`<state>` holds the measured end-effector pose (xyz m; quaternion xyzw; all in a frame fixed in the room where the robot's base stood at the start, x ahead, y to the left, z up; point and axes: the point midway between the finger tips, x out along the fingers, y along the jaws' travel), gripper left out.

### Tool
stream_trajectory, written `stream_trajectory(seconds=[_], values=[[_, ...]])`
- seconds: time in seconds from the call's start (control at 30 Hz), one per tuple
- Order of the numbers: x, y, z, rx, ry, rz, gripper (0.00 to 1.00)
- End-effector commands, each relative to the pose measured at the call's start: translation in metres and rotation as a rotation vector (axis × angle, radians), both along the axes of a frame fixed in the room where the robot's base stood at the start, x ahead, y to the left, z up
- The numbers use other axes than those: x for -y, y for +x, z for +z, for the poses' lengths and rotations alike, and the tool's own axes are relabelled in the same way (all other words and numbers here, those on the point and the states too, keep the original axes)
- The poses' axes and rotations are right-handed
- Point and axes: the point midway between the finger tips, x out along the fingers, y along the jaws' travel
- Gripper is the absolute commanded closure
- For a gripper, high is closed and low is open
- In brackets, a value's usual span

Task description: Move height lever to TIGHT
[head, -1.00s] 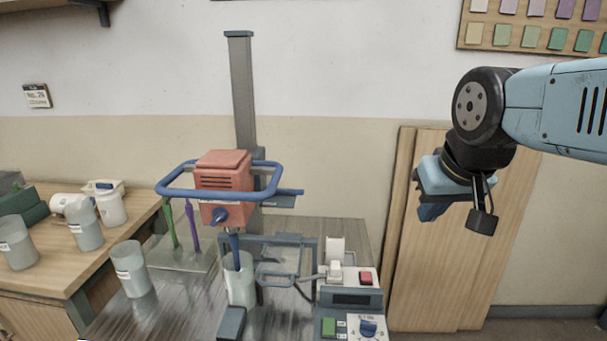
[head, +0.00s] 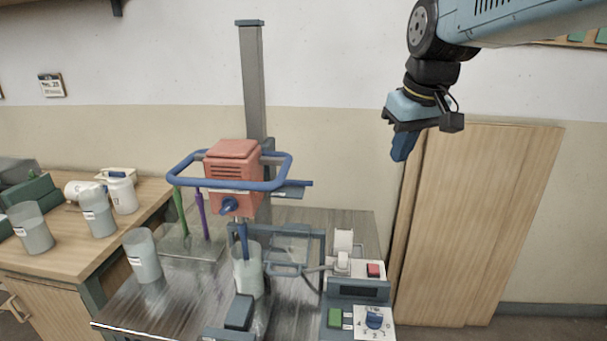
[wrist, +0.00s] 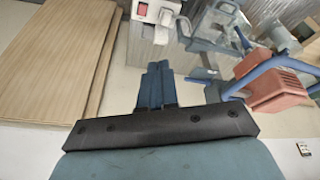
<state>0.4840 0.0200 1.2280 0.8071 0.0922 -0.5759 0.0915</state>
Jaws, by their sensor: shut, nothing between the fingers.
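The red mixer head (head: 233,165) with its blue ring guard hangs on a grey column (head: 254,80). A blue lever (head: 297,184) sticks out to the right of the head near the column; I take it for the height lever. No TIGHT marking is readable. A blue knob (head: 229,205) is on the head's lower front. My gripper (head: 402,150) is shut and empty, pointing down in the air to the right of the mixer, well apart from the lever. In the wrist view the closed fingers (wrist: 155,80) show, with the red head (wrist: 272,92) at the right.
A clear beaker (head: 248,272) stands under the mixer shaft. A control box with a dial (head: 374,320) and red button is at the bench's front right. Cups (head: 142,255) stand at the left. A wooden panel (head: 480,220) leans on the wall below my gripper's right.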

Motion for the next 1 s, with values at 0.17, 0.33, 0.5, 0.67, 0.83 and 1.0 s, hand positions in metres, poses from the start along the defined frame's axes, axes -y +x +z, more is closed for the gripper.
stream_trajectory(seconds=[0.17, 0.33, 0.5, 0.67, 0.83, 1.0], values=[[-0.013, 0.053, 0.013, -0.075, -0.006, 0.13, 1.0], [-0.026, 0.102, 0.019, -0.141, 0.002, 0.262, 1.0], [-0.039, 0.152, 0.017, -0.2, 0.023, 0.398, 1.0], [-0.051, 0.198, 0.01, -0.249, 0.056, 0.531, 1.0], [-0.062, 0.246, -0.005, -0.29, 0.104, 0.671, 1.0], [-0.072, 0.291, -0.025, -0.319, 0.164, 0.811, 1.0]])
